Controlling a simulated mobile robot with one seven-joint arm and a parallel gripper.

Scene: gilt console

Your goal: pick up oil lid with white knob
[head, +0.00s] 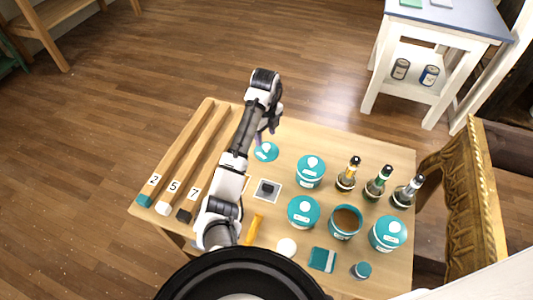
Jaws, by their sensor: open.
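A teal round lid (265,153) with a white mark or knob on top lies flat near the table's far edge. It looks like the oil lid, but its white part is too small to make out. My gripper (264,136) points down just beyond and above the lid, apart from it as far as I can see. It holds nothing visible, and its fingers are small and partly hidden by the wrist. An uncovered teal canister (333,234) with brown contents stands at the front right.
Teal canisters with lids (311,172) (302,212) (387,234) and dark bottles (346,181) crowd the wooden table's right side. Numbered bars (173,178) lie left. A square pad (274,182), white disc (287,248), teal cloth (322,259) and small teal jar (361,270) are nearer.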

